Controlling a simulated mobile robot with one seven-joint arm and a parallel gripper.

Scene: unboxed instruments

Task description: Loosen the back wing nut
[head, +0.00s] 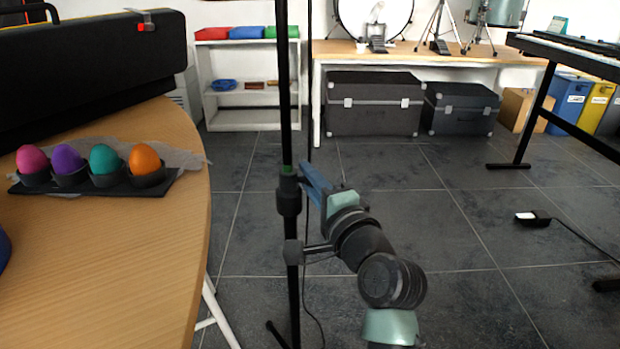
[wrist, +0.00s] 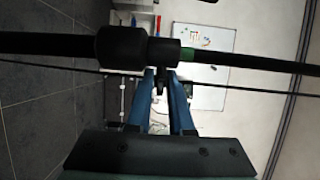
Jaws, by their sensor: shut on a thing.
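A slim black stand pole (head: 286,110) rises upright in the middle of the head view, with a thicker black collar (head: 288,196) below a green band. In the wrist view the pole runs across the top, with the same collar (wrist: 122,47). A small dark wing nut (wrist: 160,82) sticks out from the collar. My gripper (head: 308,174) reaches the collar from the right; its blue fingers also show in the wrist view (wrist: 163,78). They are shut on the wing nut, one finger on each side. In the head view the nut is hidden by the fingers.
A lower clamp (head: 293,252) with a short rod sits on the pole, close to my arm. A wooden table (head: 120,260) with colored egg shakers (head: 104,158) stands at left. A keyboard stand (head: 535,115) and a pedal (head: 532,218) are at right. Open floor lies between.

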